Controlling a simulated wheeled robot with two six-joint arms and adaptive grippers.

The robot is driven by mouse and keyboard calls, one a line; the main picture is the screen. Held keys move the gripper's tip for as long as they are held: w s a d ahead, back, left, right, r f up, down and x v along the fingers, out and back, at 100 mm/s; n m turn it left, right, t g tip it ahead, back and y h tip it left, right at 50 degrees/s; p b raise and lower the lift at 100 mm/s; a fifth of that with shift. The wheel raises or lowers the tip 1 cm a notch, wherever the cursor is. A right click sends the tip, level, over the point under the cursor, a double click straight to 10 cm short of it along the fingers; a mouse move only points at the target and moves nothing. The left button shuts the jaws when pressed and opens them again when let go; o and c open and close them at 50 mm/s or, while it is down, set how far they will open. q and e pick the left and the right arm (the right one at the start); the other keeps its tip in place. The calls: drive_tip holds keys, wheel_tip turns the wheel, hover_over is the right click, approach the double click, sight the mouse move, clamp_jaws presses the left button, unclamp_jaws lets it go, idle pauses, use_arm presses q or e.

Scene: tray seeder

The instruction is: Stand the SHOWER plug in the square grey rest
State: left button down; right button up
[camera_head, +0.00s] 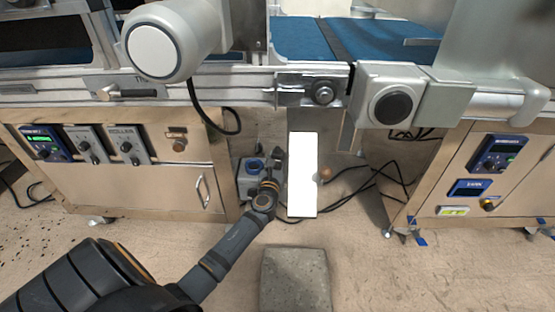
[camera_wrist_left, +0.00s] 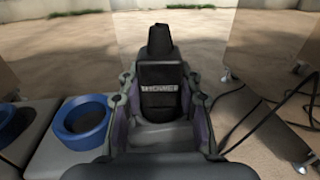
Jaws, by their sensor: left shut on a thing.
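The SHOWER plug (camera_wrist_left: 160,88) is a black block with a narrower top and a pale lettered label, hard to read. It stands between the fingers of my left gripper (camera_wrist_left: 158,100), which is shut on it. In the head view my left gripper (camera_head: 269,180) is beside the grey box with a blue ring (camera_head: 243,182); the plug is small and dark there. A squarish grey block (camera_head: 295,282) sits on the floor at the bottom; I cannot tell whether it is the rest. My right gripper is not in view.
The blue ring socket (camera_wrist_left: 84,118) is left of the plug in the wrist view. A white panel (camera_head: 302,175) is right of my gripper. Black cables (camera_head: 365,182) run on the floor towards the right cabinet (camera_head: 440,175). A wooden cabinet (camera_head: 130,190) stands left.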

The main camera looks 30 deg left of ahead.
use_arm(q)
drive_tip(key=shift+f+b, duration=0.3)
idle(0.4)
drive_tip(key=c, duration=0.8)
unclamp_jaws()
drive_tip(key=v, duration=1.2)
